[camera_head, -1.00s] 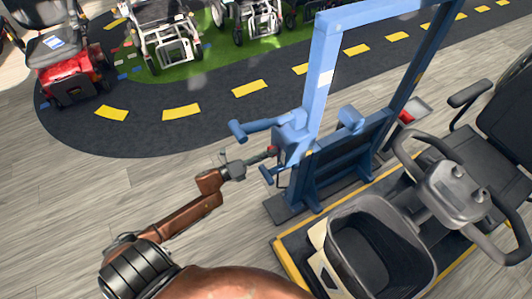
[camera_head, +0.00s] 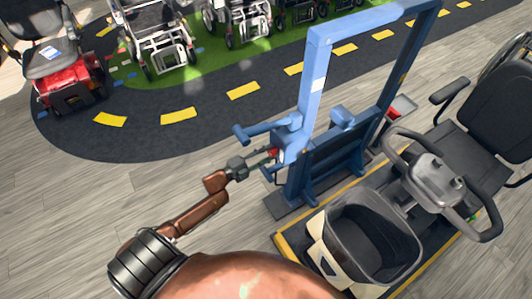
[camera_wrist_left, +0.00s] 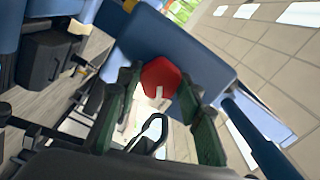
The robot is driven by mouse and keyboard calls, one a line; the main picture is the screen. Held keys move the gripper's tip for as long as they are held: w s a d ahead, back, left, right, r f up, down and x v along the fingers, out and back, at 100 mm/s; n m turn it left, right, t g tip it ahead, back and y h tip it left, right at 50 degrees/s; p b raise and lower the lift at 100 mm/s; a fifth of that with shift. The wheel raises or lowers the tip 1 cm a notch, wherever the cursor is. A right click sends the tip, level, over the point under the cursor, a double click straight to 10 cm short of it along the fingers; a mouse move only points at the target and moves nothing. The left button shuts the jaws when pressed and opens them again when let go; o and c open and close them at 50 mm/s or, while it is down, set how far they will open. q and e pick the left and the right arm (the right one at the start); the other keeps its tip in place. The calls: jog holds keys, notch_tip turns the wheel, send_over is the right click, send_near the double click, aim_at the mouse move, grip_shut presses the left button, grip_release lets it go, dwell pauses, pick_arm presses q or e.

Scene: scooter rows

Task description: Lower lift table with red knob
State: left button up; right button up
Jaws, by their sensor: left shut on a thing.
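The lift table has a blue upright frame (camera_head: 313,75) and a low platform with a yellow edge (camera_head: 283,250). The red knob (camera_head: 273,153) is on the left side of the blue frame, at a blue block below a handle. In the left wrist view the red knob (camera_wrist_left: 160,74) sits against a blue panel (camera_wrist_left: 180,40). My left gripper (camera_head: 264,158) is at the knob, its dark green fingers on either side of it and shut on it. The fingers (camera_wrist_left: 163,88) partly cover the knob's sides. My right gripper is not in view.
A grey mobility scooter (camera_head: 430,185) stands on the platform at the right. A blue handle (camera_head: 262,130) sticks out to the left just above the knob. A red scooter (camera_head: 70,85) and several wheelchairs stand at the back. The grey floor at the left is clear.

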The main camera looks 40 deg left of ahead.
pick_arm(q)
jog(key=shift+n+p, duration=0.7)
jog(key=shift+n, duration=0.8)
jog(key=o, duration=1.1)
jog(key=shift+s+a, duration=0.1)
jog(key=shift+s, duration=0.15)
jog(key=v, duration=1.1)
jog(key=shift+s+a, duration=0.1)
jog(key=shift+s, duration=0.15)
jog(key=shift+f, duration=0.1)
